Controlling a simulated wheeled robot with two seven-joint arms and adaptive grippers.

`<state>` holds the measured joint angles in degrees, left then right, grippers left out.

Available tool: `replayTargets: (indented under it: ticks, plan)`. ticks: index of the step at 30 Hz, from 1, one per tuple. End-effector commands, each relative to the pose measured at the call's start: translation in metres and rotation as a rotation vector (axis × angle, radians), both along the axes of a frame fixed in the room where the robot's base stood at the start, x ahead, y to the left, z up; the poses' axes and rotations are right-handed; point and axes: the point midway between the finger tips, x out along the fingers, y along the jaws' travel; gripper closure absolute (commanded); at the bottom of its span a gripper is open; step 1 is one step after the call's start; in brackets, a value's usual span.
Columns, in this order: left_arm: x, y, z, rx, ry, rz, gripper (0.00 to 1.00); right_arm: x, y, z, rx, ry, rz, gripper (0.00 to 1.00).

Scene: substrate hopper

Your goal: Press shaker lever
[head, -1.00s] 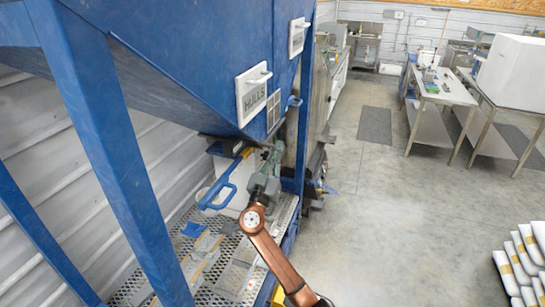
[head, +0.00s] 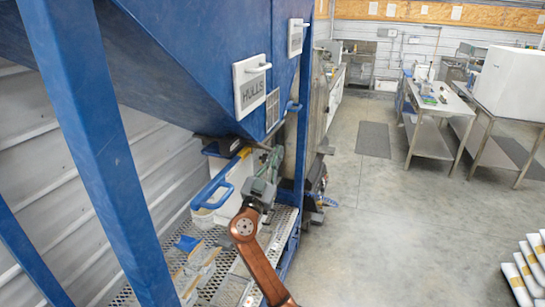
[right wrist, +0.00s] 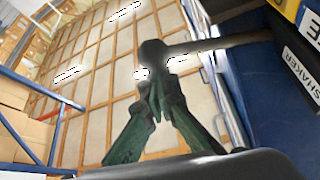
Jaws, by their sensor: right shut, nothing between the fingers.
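In the right wrist view a dark rod with a round knob (right wrist: 153,53), apparently the shaker lever, reaches in from the right. A white SHAKER label (right wrist: 301,76) is on the blue-and-dark housing at the right edge. My right gripper (right wrist: 156,92) has its green fingers together and empty, with the tips just below the knob in the picture. I cannot tell whether they touch it. In the head view my right gripper (head: 274,160) is under the blue hopper, beside its post. The lever cannot be made out there. My left gripper is not in view.
The blue hopper (head: 190,62) with a HULLS plate (head: 252,85) hangs over the work area. Open floor (head: 400,230) lies to the right.

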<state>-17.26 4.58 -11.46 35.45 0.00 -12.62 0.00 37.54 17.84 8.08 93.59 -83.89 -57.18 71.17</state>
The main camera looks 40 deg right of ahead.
Motion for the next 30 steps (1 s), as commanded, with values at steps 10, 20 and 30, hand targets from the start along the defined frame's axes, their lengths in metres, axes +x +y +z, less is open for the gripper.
replayTargets:
  ticks: [10,20,30]
  plan:
    - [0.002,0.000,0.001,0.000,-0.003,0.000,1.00,0.002,0.000,0.000,0.011,0.008,0.002,1.00]
    - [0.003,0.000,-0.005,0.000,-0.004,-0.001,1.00,-0.016,0.028,0.020,0.006,0.004,0.006,1.00]
    - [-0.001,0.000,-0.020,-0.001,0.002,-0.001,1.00,-0.041,0.076,-0.004,0.002,0.001,0.003,1.00]
